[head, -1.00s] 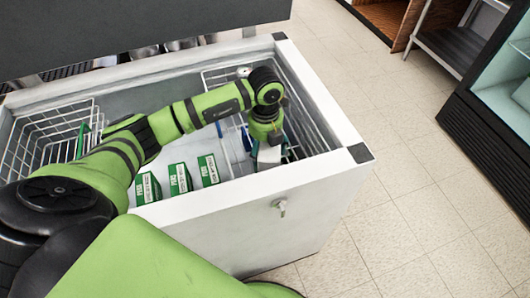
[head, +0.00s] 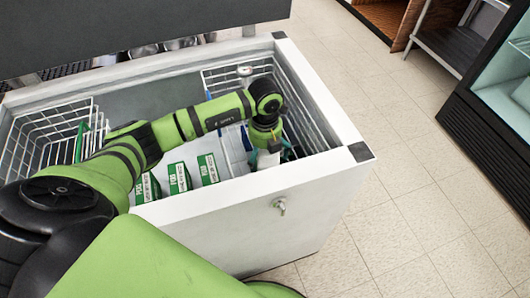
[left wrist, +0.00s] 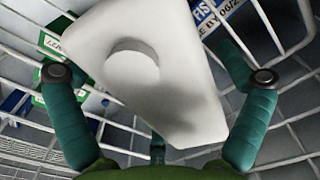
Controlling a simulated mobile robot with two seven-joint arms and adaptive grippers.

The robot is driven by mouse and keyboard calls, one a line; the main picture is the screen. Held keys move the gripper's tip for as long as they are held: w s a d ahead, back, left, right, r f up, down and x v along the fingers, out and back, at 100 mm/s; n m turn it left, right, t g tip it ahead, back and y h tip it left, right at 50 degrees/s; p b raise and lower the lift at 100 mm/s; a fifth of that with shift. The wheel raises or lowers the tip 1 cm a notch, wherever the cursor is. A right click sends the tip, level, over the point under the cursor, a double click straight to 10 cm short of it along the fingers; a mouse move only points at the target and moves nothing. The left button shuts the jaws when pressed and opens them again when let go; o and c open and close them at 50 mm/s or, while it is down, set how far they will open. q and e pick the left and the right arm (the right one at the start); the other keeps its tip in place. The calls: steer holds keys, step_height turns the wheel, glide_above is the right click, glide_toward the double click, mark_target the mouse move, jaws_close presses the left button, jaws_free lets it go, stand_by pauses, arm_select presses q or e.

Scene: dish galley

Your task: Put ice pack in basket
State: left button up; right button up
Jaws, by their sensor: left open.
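In the left wrist view, the ice pack (left wrist: 165,75) is a white slab with a round raised cap. It lies between the spread teal fingers of my left gripper (left wrist: 155,62), which is open. I cannot tell whether a finger touches it. In the head view, my left gripper (head: 266,150) points down into the right end of the white chest freezer, at the wire basket (head: 292,92). A white part of the ice pack (head: 268,160) shows just below the gripper. Basket wires surround it in the wrist view. My right gripper is not in view.
Green-and-white boxes (head: 179,178) stand in the freezer's middle. Another wire basket (head: 38,140) hangs at its left end. The freezer's white rim (head: 325,105) borders the basket. A blue label reading fish (left wrist: 205,14) shows beside the ice pack. Tiled floor (head: 410,190) is clear at right.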

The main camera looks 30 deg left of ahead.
arm_select(q)
steer(key=shift+r, duration=0.1)
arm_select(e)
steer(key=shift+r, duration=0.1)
arm_select(q)
steer(key=shift+r, duration=0.4)
step_height(320, 180, up, 11)
steer(key=shift+f+p, duration=0.2)
steer(key=shift+p, duration=0.1)
steer(key=shift+r, duration=0.4)
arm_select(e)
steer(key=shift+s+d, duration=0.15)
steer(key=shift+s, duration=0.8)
